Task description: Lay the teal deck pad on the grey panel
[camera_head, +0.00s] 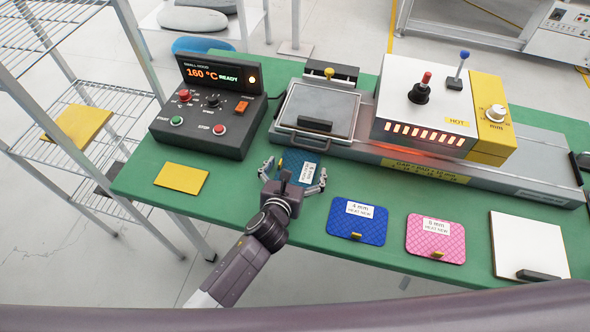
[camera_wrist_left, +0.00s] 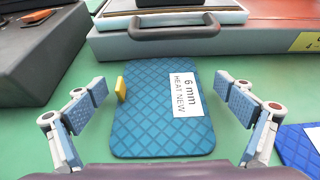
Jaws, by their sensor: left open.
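The teal deck pad (camera_head: 292,156) lies flat on the green table, partly hidden by my left gripper in the head view. In the left wrist view the pad (camera_wrist_left: 150,128) shows a quilted surface, a white "6 mm HEAT NEW" label and a yellow tab on its left edge. My left gripper (camera_head: 295,173) is open above the pad. In the wrist view its fingers (camera_wrist_left: 160,88) stand apart on either side of the pad, not touching it. A grey panel (camera_head: 318,102) lies in the handled tray behind the pad, with a dark block on it. My right gripper is not in view.
A control box (camera_head: 210,112) reading 160 °C stands at the left. A heated press (camera_head: 425,105) stands behind. A yellow pad (camera_head: 181,178), a blue pad (camera_head: 357,221), a pink pad (camera_head: 435,239) and a white board (camera_head: 529,243) lie along the table.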

